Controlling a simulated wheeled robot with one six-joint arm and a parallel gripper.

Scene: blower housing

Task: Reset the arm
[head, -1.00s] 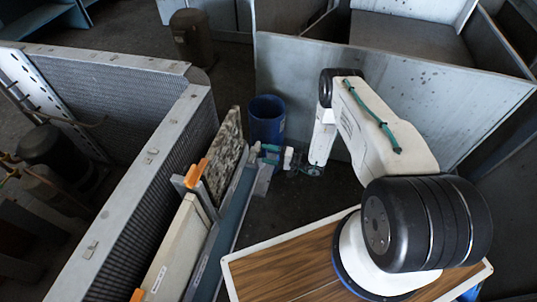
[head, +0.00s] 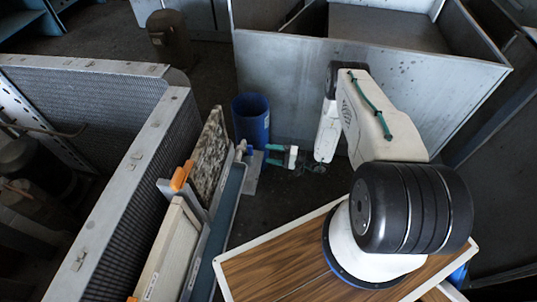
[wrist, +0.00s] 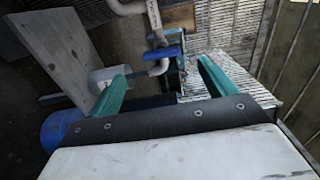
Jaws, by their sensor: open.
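My gripper (head: 270,155) points left, low over the dark floor, at the end of my arm in the head view. Its two teal fingers stand wide apart in the wrist view (wrist: 163,85), with nothing held between them. A blue bin (head: 251,120) stands just behind and left of the gripper in the head view. The bin also shows at the lower left of the wrist view (wrist: 62,130). Beyond the fingers in the wrist view are a grey cylinder (wrist: 108,78), a pale bent pipe (wrist: 130,5) and a small blue part (wrist: 165,52). I cannot tell their exact distance from the fingertips.
Leaning panels with orange clips (head: 180,176) stand left of the gripper, beside a large mesh-sided housing (head: 140,190). A grey metal wall (head: 400,90) closes the back. A wood-grain top (head: 280,265) lies under my arm's base. Some dark floor is open between.

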